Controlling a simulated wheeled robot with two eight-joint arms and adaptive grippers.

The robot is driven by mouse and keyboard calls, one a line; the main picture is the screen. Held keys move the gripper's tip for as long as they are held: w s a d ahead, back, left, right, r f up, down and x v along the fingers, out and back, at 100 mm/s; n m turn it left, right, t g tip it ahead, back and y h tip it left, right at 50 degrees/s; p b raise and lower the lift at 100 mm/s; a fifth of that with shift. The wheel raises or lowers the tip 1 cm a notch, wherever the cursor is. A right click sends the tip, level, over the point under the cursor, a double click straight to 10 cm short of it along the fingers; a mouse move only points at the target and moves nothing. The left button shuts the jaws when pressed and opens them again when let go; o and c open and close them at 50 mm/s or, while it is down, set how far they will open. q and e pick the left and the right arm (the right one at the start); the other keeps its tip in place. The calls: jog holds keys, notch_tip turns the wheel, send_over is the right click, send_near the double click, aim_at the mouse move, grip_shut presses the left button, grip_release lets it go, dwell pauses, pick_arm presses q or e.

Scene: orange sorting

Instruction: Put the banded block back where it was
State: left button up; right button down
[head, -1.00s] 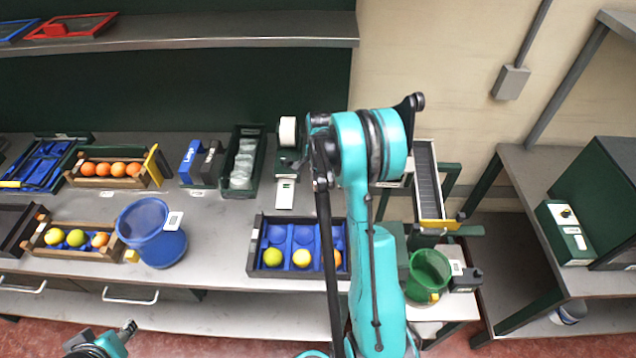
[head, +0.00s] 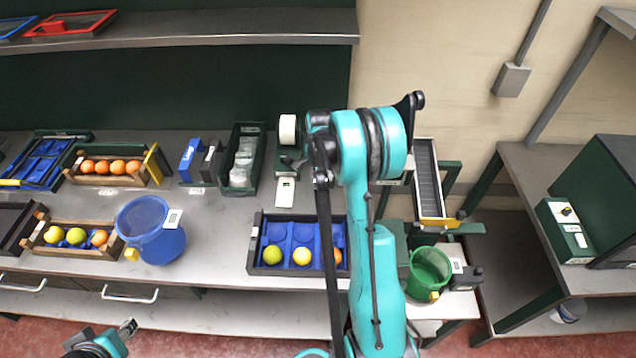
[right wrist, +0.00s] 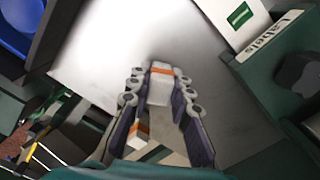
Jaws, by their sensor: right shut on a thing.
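The banded block (right wrist: 161,82), white with an orange band, is between the fingertips of my right gripper (right wrist: 160,90) in the right wrist view. The gripper is shut on it, above a pale grey surface; I cannot tell whether the block touches that surface. A second white and orange piece (right wrist: 140,132) shows lower, between the fingers; I cannot tell what it is. In the head view my right gripper and the block are hidden behind my right arm. My left gripper (head: 128,327) is at the lower left, away from the bench; its fingers are too small to read.
A green box marked Labels (right wrist: 262,50) stands right of the gripper in the wrist view. In the head view, a dark tray with fruit (head: 252,262) is left of my arm, and a green cup (head: 430,268) is right of it. A blue bucket (head: 160,245) stands further left.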

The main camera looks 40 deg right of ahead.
jog(key=shift+f+b, duration=0.3)
jog(key=shift+f, duration=0.15)
jog(key=c, duration=0.9)
grip_release()
jog(key=shift+r, duration=0.15)
jog(key=shift+r+p, duration=2.45)
jog(key=shift+r, duration=1.5)
